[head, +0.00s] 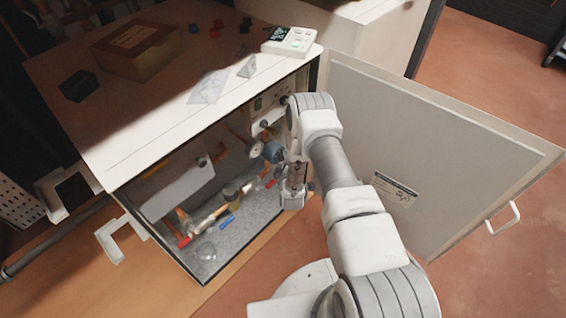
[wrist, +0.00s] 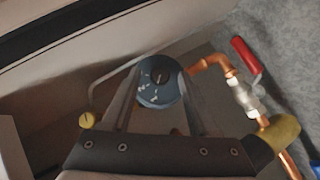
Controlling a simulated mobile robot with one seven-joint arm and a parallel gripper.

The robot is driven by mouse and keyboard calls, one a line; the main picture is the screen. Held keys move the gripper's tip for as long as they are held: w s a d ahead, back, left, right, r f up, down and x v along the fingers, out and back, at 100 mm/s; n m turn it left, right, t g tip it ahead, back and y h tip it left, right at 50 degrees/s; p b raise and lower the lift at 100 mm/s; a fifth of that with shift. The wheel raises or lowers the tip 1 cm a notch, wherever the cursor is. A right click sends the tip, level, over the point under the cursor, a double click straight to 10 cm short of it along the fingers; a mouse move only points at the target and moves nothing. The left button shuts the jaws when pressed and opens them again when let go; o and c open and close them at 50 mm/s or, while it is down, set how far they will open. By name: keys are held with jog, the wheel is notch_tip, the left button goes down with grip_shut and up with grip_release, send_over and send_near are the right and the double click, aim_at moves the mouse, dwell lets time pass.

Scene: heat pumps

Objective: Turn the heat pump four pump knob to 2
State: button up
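A round blue-grey pump knob (wrist: 158,82) with white marks and a dark centre is in the upper middle of the wrist view. The marks are too small to read. My gripper (wrist: 160,88) is open, its two fingers on either side of the knob. I cannot tell whether the fingertips touch it. In the head view, a blue pump part (head: 272,152) shows inside the open cabinet (head: 190,278), just left of my wrist. The fingertips are hard to make out there. No label reading "four" is legible.
Copper pipe (wrist: 208,62) and a red-handled valve (wrist: 245,55) lie right of the knob. A thin bent tube with a yellow end (wrist: 87,119) is on the left. The cabinet door (head: 440,150) stands open to the right. A control panel (head: 290,40) sits on top.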

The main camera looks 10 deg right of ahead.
grip_shut()
jog(key=shift+r, duration=0.1)
jog(key=shift+d+r+m+g+y+p, duration=0.1)
jog(key=shift+r+m+g+y+p, duration=0.05)
jog(key=shift+m+g+y+p, duration=0.3)
jog(key=m+g+y, duration=0.3)
jog(key=g, duration=0.1)
jog(key=shift+w+d+r+y+b, duration=0.1)
jog(key=shift+w+d+y+b, duration=0.2)
jog(key=shift+d+y+b, duration=0.1)
dwell(0.5)
jog(key=shift+o, duration=0.6)
grip_release()
